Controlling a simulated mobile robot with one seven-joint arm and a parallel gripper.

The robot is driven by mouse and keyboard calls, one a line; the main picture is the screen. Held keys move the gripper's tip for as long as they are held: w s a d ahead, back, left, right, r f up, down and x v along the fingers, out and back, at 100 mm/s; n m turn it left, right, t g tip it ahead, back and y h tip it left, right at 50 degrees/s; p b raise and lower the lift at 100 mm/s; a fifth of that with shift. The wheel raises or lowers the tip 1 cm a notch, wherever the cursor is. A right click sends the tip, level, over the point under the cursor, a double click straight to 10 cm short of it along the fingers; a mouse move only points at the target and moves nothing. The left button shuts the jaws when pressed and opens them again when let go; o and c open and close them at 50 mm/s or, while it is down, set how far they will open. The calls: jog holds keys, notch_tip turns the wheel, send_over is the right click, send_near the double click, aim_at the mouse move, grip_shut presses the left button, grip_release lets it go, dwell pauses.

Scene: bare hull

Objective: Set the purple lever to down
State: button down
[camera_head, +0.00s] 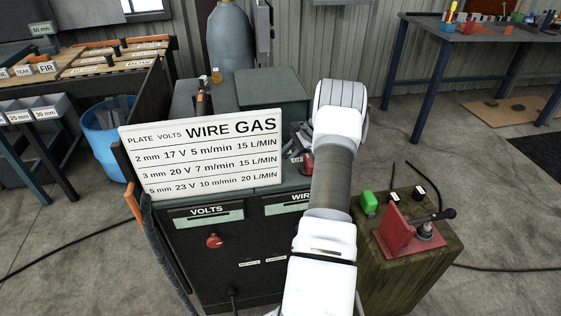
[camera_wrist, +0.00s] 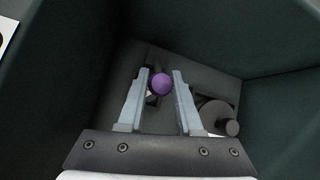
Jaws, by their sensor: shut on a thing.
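The purple lever's round knob (camera_wrist: 161,84) sits between the fingertips in the wrist view. My gripper (camera_wrist: 161,76) is shut on it, one finger on each side. A dark stem or slot shows behind the knob on a grey panel. I cannot tell from this view whether the lever is up or down. In the head view my white arm covers the area of the welding machine (camera_head: 228,258) where it works, and neither the lever nor my fingers show.
Dark green walls (camera_wrist: 200,28) enclose the panel, with a dark round part (camera_wrist: 217,115) right of my fingers. A wire gas sign (camera_head: 205,150) stands left of my arm. A wooden block (camera_head: 400,275) with a red switch stand (camera_head: 395,235) is at right.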

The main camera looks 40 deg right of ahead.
jog(key=c, duration=0.6)
grip_release()
jog(key=p+v, duration=0.3)
jog(key=v, duration=1.4)
jog(key=shift+s+d+r, duration=0.1)
jog(key=shift+d, duration=0.1)
